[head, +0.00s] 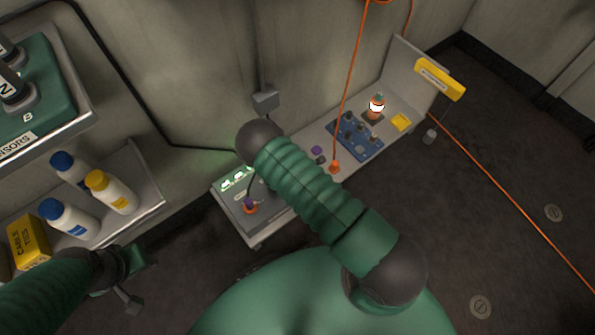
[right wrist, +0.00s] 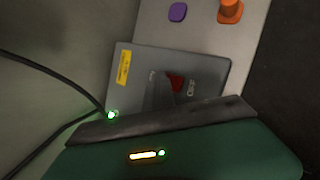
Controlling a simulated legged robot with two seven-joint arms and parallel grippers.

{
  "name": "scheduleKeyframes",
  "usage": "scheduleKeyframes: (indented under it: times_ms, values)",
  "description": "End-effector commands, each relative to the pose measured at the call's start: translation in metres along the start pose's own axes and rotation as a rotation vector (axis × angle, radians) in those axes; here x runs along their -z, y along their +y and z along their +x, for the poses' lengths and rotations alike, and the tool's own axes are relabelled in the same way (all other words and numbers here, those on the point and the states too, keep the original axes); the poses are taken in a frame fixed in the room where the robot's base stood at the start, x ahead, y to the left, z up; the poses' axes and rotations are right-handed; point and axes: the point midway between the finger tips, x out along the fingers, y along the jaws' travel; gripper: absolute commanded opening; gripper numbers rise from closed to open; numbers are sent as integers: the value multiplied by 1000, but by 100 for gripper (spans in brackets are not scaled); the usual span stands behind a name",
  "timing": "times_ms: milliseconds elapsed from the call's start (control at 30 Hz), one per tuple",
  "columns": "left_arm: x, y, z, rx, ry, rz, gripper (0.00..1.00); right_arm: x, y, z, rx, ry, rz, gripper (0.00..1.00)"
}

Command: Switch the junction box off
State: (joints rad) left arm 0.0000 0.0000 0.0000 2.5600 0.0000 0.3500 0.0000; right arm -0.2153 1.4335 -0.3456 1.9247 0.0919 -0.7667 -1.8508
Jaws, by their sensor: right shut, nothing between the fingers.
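In the right wrist view a grey box (right wrist: 212,70), which looks like the junction box, lies on a pale surface. It has a yellow label (right wrist: 124,67) and a red switch part (right wrist: 175,82). My right gripper (right wrist: 158,88) is shut and empty. Its dark fingers are in front of the box and partly cover the switch area; I cannot tell whether they touch. The switch position is unclear. In the head view my right arm hides that gripper and part of the bench. My left gripper (head: 132,279) is at lower left, fingers apart and empty, away from the bench.
The pale bench (head: 300,146) runs along the wall. It carries a lit panel (head: 238,182), a blue board (head: 355,137) and an orange lamp (head: 376,106). An orange cable (head: 350,85) hangs down to it. Bottles (head: 110,192) stand on a left shelf.

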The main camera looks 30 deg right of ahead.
Motion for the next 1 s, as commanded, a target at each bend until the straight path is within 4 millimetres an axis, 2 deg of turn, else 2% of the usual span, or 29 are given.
scheduleKeyframes:
  times_ms: [33, 433, 700, 1000]
  values:
    - [-1, 0, 2, 0, 0, 0, 36, 7, -4, 3, 7, 11, -3, 0]
    - [-1, 0, 3, 0, 0, 0, 36, 10, -6, 4, 11, 17, -4, 0]
    - [2, 0, -7, 0, 0, 0, 36, 6, -1, -4, 11, 18, -7, 0]
    - [2, 0, -7, 0, 0, 0, 36, 5, 1, -5, 9, 15, -6, 0]
